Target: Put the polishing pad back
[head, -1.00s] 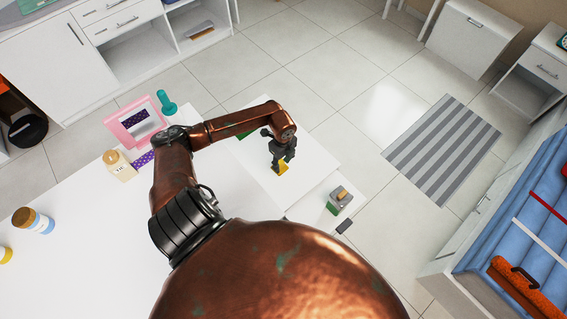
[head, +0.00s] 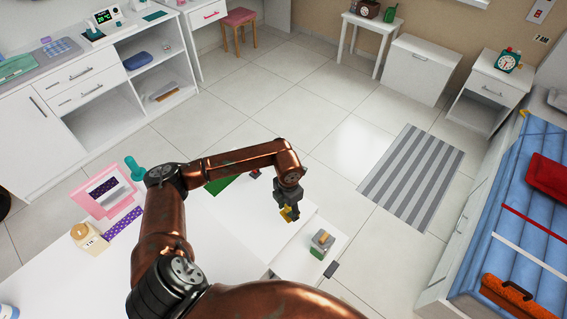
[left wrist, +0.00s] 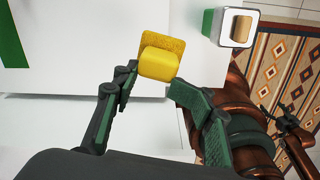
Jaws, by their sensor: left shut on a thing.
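The yellow polishing pad (head: 287,213) hangs below my left gripper (head: 290,203), above the white surface near the table's end. In the left wrist view, the pad (left wrist: 160,61) has a wide flat yellow part and a smaller raised block. My left gripper (left wrist: 152,80) is shut on this block, with one finger at each side. I cannot tell whether the pad's flat part touches the surface below.
A grey and green block with a wooden top (head: 321,243) stands close by on a lower white ledge, also in the left wrist view (left wrist: 236,26). Tiled floor lies beyond.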

